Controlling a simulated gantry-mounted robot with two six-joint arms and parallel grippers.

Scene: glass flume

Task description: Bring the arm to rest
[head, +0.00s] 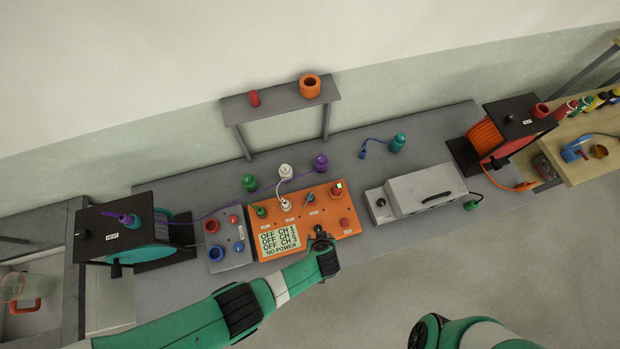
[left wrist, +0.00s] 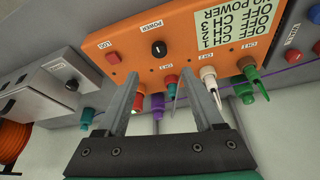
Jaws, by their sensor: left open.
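My left arm comes in from the left in the head view, with its gripper (head: 320,236) by the front edge of the orange control box (head: 335,222). In the left wrist view the two grey fingers (left wrist: 162,76) are apart, with nothing held between them. The orange box (left wrist: 215,22) lies beyond the fingertips; I cannot tell whether they touch it. Its display (head: 278,240) reads OFF for the channels and NO POWER.
A grey box (head: 425,188) with a handle stands right of the orange box, and a small grey panel (head: 230,241) stands left. Cable reels (head: 145,232) (head: 490,140) flank them. A shelf (head: 280,104) stands behind. The floor in front is clear.

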